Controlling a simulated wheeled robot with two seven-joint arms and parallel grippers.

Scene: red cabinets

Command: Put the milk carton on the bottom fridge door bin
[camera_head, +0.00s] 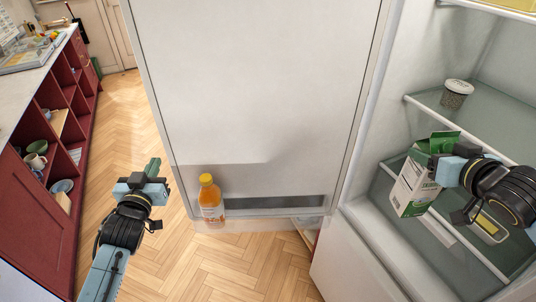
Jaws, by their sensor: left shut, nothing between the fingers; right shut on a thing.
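The milk carton (412,182) is green and white and stands tilted inside the fridge, in front of the lower glass shelf. My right gripper (440,163) is shut on the carton near its upper part, coming from the right. My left gripper (146,178) is shut and empty, above the floor left of the fridge door. The fridge door (260,80) is open, its inner side facing me. The bottom door bin (270,212) runs along the door's lower part. An orange juice bottle (210,200) stands at the bin's left end; the bin's middle looks clear.
A small lidded jar (456,94) stands on the fridge shelf (424,104) above the carton. A white drawer front (350,262) lies below the fridge opening. Red cabinets (48,225) with open shelves of dishes line the left. Wooden floor (125,110) is free between them and the door.

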